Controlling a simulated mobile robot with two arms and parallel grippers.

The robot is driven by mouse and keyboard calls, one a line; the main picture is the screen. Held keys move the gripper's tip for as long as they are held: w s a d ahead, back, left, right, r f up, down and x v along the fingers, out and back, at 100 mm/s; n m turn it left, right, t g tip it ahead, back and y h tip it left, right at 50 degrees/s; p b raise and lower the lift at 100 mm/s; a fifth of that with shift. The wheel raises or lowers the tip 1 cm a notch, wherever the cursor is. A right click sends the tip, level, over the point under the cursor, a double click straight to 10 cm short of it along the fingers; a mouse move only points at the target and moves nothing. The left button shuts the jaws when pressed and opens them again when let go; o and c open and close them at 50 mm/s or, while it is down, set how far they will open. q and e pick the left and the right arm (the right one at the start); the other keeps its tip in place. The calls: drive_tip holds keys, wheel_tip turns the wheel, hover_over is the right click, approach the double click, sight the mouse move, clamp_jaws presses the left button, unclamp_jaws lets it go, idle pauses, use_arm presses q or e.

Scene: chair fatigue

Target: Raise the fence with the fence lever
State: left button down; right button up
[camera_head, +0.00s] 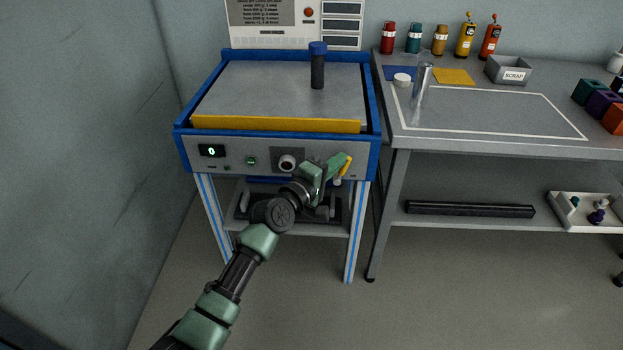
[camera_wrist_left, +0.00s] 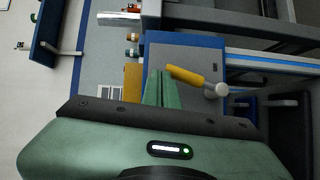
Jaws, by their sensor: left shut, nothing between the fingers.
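The fence (camera_head: 275,124) is a yellow bar along the front edge of the machine's blue-framed top. The fence lever (camera_head: 347,166) is a yellow handle on a pale round hub (camera_head: 337,182), at the right of the front panel. It also shows in the left wrist view (camera_wrist_left: 185,75), slanting from its hub (camera_wrist_left: 218,90). My left gripper (camera_head: 340,161) is shut and empty, close beside the lever's yellow handle. In the left wrist view its fingertips (camera_wrist_left: 161,76) lie next to the handle's free end; I cannot tell whether they touch. My right gripper is not in view.
A dark blue-capped cylinder (camera_head: 317,68) stands on the machine top. A workbench (camera_head: 480,148) with bottles and a scrap bin (camera_head: 509,72) stands close on the right.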

use_arm(q)
drive_tip(key=shift+w+d+f, duration=0.1)
drive_tip(key=shift+d, duration=0.5)
drive_tip(key=shift+w+d+f, duration=0.1)
drive_tip(key=shift+d, duration=0.5)
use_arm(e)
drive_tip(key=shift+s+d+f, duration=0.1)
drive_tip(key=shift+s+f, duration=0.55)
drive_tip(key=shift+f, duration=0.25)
